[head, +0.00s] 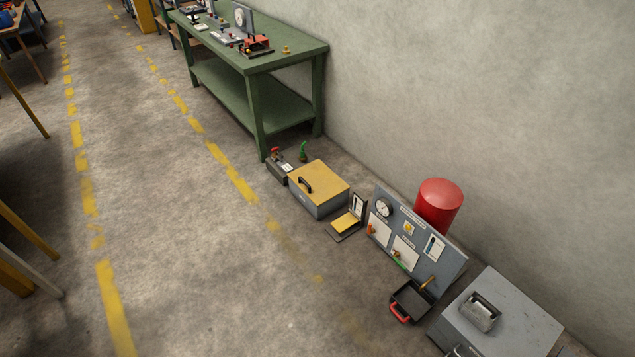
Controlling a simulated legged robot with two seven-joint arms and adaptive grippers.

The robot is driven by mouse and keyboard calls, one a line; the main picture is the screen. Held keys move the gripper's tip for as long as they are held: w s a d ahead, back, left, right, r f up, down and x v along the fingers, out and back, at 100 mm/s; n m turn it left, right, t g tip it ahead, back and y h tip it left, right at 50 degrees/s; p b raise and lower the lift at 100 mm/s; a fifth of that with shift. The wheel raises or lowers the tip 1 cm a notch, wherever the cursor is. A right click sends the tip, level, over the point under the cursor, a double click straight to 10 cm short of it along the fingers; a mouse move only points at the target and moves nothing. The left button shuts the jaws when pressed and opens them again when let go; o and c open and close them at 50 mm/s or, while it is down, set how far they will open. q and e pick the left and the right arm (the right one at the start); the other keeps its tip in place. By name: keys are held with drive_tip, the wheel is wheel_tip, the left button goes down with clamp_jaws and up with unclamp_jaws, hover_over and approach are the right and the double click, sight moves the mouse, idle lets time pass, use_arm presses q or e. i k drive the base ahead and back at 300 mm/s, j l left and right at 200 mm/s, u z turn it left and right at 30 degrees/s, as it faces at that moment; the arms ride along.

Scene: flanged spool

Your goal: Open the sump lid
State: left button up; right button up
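A grey box with a yellow lid (320,181) stands on the floor by the wall, near the middle of the head view. The lid lies flat and looks shut. A black handle (305,185) sits at its left edge. A larger grey box (512,317) is at the bottom right, with a metal fitting (481,312) on its flat top. The frame's bottom edge cuts this box off. No label that I can read tells which of the two is the sump. Neither of my grippers is in view.
A grey gauge panel (415,235) and a red cylinder (438,204) stand between the boxes. A black pan with a red handle (411,301) and a small yellow-topped item (346,223) lie nearby. A green workbench (285,58) stands behind.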

sight(316, 180)
drive_tip(key=i+z, duration=0.1)
drive_tip(key=z, duration=0.5)
drive_tip(key=i+j+z, duration=0.6)
drive_tip(key=j, duration=0.15)
drive_tip(key=i+j+z, duration=0.15)
drive_tip(key=j+z, duration=0.15)
drive_tip(key=j, duration=0.15)
